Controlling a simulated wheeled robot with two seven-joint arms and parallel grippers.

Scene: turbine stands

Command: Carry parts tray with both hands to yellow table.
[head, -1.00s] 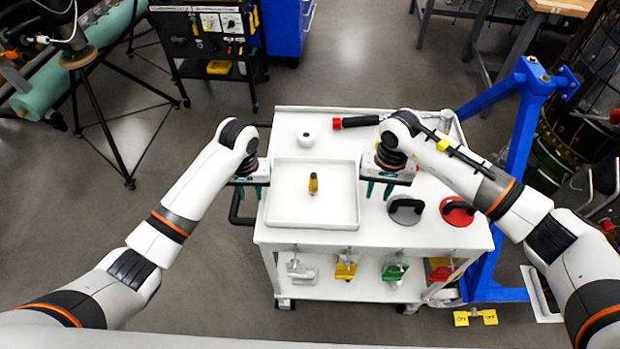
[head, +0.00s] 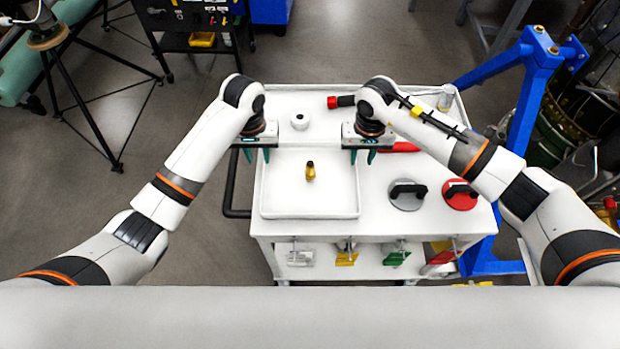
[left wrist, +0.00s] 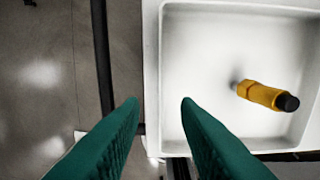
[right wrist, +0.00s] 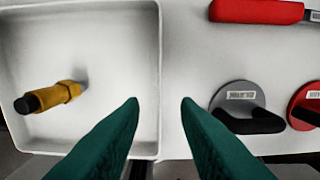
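The parts tray (head: 310,214) is a shallow white square tray on the white cart's top, with a yellow-and-black part (head: 310,172) inside. The part also shows in the left wrist view (left wrist: 265,95) and right wrist view (right wrist: 50,97). My left gripper (head: 257,156) is open at the tray's left wall (left wrist: 152,75). My right gripper (head: 362,158) is open at the right wall (right wrist: 159,75). In each wrist view the wall lies in line with the gap between the fingertips; I cannot tell their height above it. No yellow table is recognizable.
A red-handled tool lies partly behind my right arm. A blue frame (head: 530,90) stands right of the cart. Floor is open at left.

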